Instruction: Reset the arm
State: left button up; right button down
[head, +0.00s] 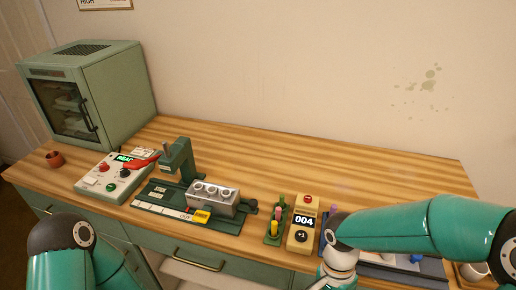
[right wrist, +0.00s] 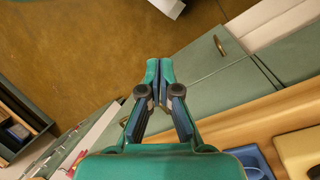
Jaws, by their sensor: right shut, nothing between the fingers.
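My right arm (head: 420,228) comes in from the right in the head view and bends down at the front edge of the table. Its gripper is out of the head view, below the bottom edge. In the right wrist view my right gripper (right wrist: 160,74) is shut and empty, its teal fingertips together. It points down past the green drawer fronts (right wrist: 215,95) toward the brown floor (right wrist: 95,45). My left arm (head: 75,255) shows only as a teal link at the lower left. The left gripper is out of view.
The wooden table (head: 330,170) holds a green cabinet (head: 115,90), a control box (head: 115,178), a green press (head: 178,160) with a metal block (head: 212,203), a rack of coloured vials (head: 275,228) and a counter reading 004 (head: 303,235). The back of the table is clear. My right arm hides the right front.

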jog(key=s+a+f+n+y, duration=0.2)
jog(key=s+f, duration=0.3)
jog(key=f, duration=0.4)
jog(key=s+a+f+n+y, duration=0.25)
jog(key=s+f, duration=0.25)
jog(key=f, duration=0.5)
jog(key=w+n+t, duration=0.1)
jog(key=w, duration=0.1)
jog(key=w+n+t, duration=0.3)
jog(key=shift+w+d+f, duration=0.3)
jog(key=shift+w, duration=0.05)
